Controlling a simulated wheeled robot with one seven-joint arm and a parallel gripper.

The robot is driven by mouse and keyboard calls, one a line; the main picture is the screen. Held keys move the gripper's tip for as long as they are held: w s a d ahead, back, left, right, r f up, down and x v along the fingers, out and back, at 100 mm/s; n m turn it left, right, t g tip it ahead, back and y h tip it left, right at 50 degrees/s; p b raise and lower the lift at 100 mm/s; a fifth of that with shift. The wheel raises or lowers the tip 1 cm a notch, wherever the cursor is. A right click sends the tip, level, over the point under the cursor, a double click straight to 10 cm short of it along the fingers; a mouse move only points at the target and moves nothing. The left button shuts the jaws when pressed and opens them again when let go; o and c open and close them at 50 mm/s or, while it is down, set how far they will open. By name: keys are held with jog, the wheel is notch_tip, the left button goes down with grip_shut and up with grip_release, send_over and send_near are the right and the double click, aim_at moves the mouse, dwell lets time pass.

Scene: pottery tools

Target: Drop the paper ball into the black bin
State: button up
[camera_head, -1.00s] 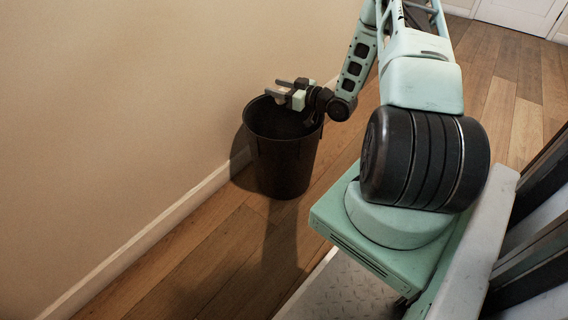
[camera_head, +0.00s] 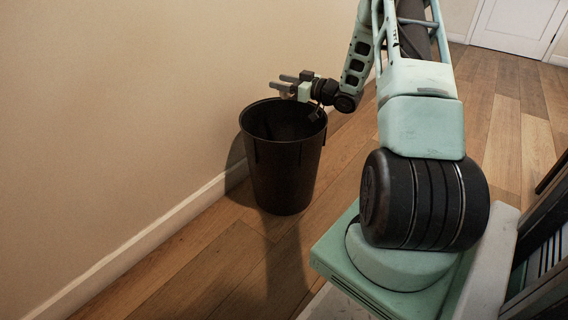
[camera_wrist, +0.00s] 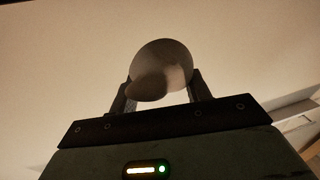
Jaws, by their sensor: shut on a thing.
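The paper ball (camera_wrist: 165,62) is a pale, rounded, shaded lump between the two fingers in the wrist view. My gripper (camera_head: 283,83) is shut on it. In the head view I cannot clearly make out the ball at the fingertips. The black bin (camera_head: 284,172) stands upright on the floor by the wall, with its round mouth open upward. My gripper is held near the far side of the bin's mouth, appearing a little above the rim and pointing left toward the wall. The bottom of the bin is hidden from view.
A beige wall (camera_head: 110,100) with a white baseboard (camera_head: 135,248) runs along the left, close behind the bin. The wooden floor (camera_head: 225,275) is clear in front of the bin. A white door (camera_head: 515,25) is at the back right.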

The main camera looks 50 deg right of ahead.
jog(key=shift+f+b, duration=0.75)
jog(key=shift+f, duration=0.55)
jog(key=o, duration=1)
jog(key=shift+r, duration=0.1)
notch_tip(320, 180, up, 10)
jog(key=p, duration=0.6)
jog(key=shift+p, duration=0.3)
